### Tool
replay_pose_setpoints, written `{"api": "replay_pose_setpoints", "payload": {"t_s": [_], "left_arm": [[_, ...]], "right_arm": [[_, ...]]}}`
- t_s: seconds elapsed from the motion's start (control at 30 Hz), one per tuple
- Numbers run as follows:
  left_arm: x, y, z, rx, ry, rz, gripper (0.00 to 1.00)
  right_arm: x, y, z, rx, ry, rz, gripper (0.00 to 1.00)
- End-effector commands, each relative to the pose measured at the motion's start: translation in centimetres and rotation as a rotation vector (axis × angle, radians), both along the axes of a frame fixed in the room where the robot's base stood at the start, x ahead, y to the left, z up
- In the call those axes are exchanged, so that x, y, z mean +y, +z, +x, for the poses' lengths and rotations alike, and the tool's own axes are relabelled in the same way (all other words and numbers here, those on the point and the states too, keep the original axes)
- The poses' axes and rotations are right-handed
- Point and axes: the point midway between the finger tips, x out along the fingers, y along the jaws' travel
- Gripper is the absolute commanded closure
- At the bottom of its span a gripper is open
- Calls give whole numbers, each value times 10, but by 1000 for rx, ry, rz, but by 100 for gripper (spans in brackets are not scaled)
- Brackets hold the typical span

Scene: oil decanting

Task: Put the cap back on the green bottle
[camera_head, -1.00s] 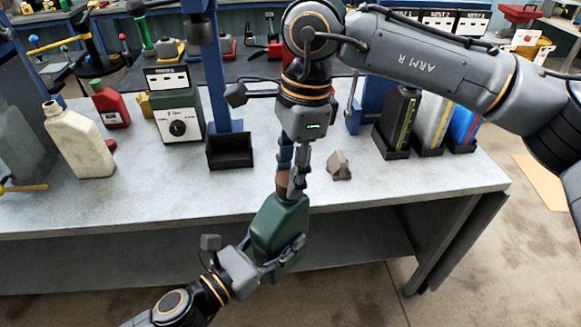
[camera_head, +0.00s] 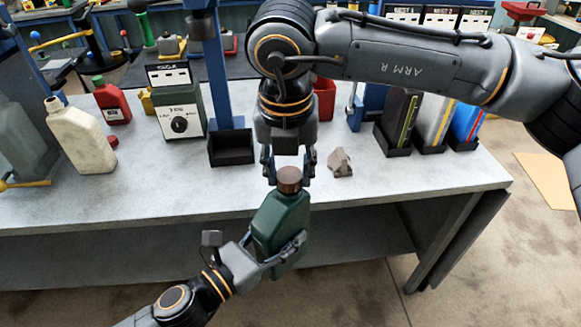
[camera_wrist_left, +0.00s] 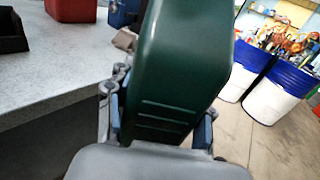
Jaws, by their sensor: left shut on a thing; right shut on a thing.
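The green bottle (camera_head: 281,222) is held in front of the table's front edge, leaning a little. My left gripper (camera_head: 282,256) is shut around its lower body; the bottle also fills the middle of the left wrist view (camera_wrist_left: 180,75). The brown cap (camera_head: 289,180) is at the top of the bottle, over its mouth. My right gripper (camera_head: 289,168) points down from above, with a finger on either side of the cap, and is shut on it. The bottle's neck is hidden, so I cannot tell how tightly the cap sits.
Behind on the grey table (camera_head: 330,195) are a cream jug (camera_head: 82,138), a red bottle (camera_head: 112,103), a green-and-white device (camera_head: 178,112), a black tray (camera_head: 231,147) and a grey lump (camera_head: 340,162). Dark, grey and blue containers (camera_head: 430,122) stand at right. Open floor lies in front.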

Motion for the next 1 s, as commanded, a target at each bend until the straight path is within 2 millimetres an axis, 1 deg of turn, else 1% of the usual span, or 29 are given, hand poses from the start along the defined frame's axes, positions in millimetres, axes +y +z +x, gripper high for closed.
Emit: {"api": "replay_pose_setpoints", "payload": {"t_s": [0.03,0.27,0.5,0.6,0.7,0.8,1.0], "left_arm": [[-2,3,-1,-10,-7,-1,100],[-2,3,-2,-10,-8,-1,100],[-3,4,-2,-11,-10,0,100],[-3,4,-2,-11,-10,0,100],[-3,4,-2,-11,-10,-1,100],[-3,4,-3,-11,-11,-1,100],[-3,4,-3,-11,-11,-1,100]], "right_arm": [[2,1,1,-6,-97,5,73],[3,1,3,-11,-620,9,73],[4,1,5,-18,-1194,17,73],[3,1,6,-19,-1407,19,73],[3,1,7,-20,-1562,21,73],[3,1,7,-22,-1649,22,73],[2,1,8,-25,-1679,23,73]]}}
